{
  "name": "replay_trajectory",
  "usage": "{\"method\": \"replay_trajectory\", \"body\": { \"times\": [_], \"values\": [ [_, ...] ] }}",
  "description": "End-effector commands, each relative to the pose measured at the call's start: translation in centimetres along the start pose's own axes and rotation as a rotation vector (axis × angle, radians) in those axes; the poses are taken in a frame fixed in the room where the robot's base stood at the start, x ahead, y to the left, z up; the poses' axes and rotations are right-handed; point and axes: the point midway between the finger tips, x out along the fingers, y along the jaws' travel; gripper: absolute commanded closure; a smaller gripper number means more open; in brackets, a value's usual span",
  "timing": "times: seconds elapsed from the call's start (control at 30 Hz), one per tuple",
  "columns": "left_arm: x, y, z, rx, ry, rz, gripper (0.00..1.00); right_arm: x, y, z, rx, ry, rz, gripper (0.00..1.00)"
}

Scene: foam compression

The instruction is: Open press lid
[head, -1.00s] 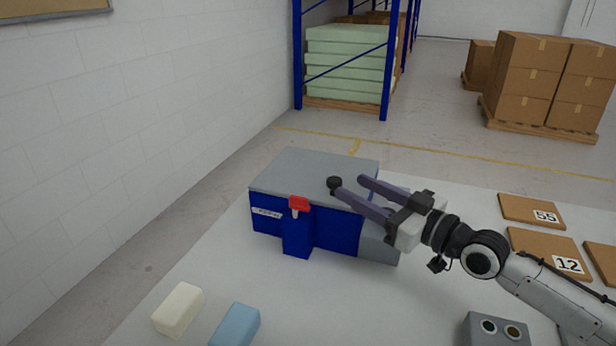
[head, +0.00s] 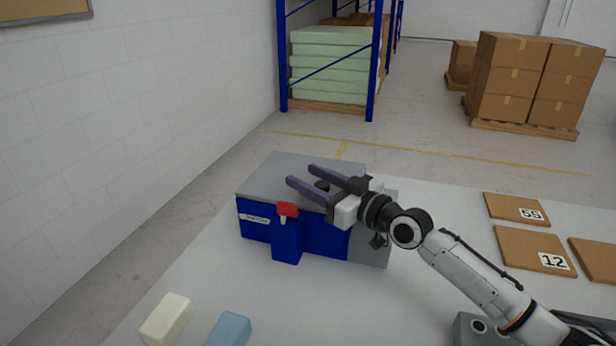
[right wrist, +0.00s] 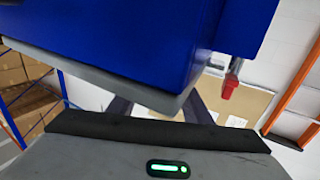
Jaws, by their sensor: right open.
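The press (head: 258,228) is a blue box on the table, with a flat grey lid (head: 272,168) lying shut on top. A dark round knob (head: 322,186) stands on the lid. A red-tipped handle (head: 287,209) sits on the press's front. My right gripper (head: 301,174) is open above the lid, its two fingers reaching left past the knob, which shows between them; whether they touch it I cannot tell. In the right wrist view the blue body (right wrist: 110,35) and red tip (right wrist: 230,88) fill the upper part. My left gripper is not in view.
A cream block (head: 167,318) and a light blue block (head: 229,328) lie at the table's front left. Brown boards (head: 515,206) numbered 55 and 12 lie on the right. A grey device (head: 470,330) is at the front right. The table before the press is clear.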

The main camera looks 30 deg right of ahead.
Motion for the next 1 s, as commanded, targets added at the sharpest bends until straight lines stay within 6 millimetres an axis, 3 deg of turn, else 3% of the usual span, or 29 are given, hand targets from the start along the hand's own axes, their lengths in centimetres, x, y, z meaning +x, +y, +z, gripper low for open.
{"method": "replay_trajectory", "body": {
  "times": [0.37,0.63,1.0],
  "values": [
    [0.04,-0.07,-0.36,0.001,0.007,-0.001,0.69,0.5,-0.03,0.02,0.0,-0.001,-0.001,0.55],
    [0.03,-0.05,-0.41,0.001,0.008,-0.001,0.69,0.48,-0.02,0.0,0.0,0.0,0.0,1.0],
    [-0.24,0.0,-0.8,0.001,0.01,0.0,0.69,1.19,0.87,-0.87,0.029,-0.011,0.009,1.0]
  ]
}}
